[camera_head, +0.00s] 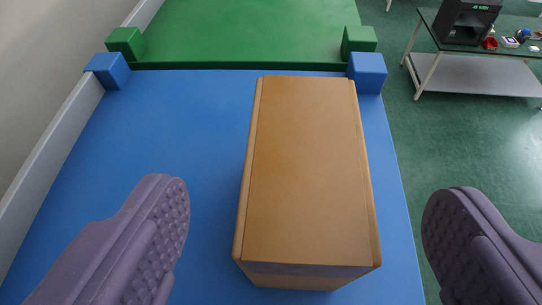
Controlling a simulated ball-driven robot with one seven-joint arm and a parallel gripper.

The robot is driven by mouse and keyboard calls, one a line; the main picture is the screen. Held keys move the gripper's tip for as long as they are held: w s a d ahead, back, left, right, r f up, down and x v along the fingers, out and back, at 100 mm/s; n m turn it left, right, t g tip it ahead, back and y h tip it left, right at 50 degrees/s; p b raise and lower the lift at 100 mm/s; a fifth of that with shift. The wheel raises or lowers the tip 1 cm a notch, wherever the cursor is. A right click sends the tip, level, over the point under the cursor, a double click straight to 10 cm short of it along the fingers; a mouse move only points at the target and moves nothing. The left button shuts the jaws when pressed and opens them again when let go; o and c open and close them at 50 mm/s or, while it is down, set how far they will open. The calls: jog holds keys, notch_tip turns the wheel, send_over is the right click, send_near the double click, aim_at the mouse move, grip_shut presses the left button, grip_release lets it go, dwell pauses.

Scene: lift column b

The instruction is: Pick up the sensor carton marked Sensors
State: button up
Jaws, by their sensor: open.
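A brown carton (307,175) stands on a blue surface (165,165). Its top faces me, and a narrow strip of its near side shows below. I see no readable marking on it, so I cannot tell if it is the one marked Sensors. My gripper (309,235) is open, with one purple-grey finger left of the carton and the other to its right. The left finger is apart from the carton over the blue surface. The right finger is also apart from it, near the surface's right edge.
Blue corner blocks (367,72) and green blocks (359,41) stand where the blue surface meets a green surface (240,30). A pale wall edge (45,150) runs along the left. A table (470,71) with a black machine (466,20) stands far right on green floor.

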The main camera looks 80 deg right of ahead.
aim_at(305, 160)
jog(key=x, duration=0.6)
jog(key=shift+d+f, duration=0.2)
jog(key=shift+d, duration=0.05)
jog(key=shift+a, duration=0.1)
jog(key=c, duration=1.4)
jog(key=shift+o, duration=0.2)
jog(key=shift+r, duration=0.1)
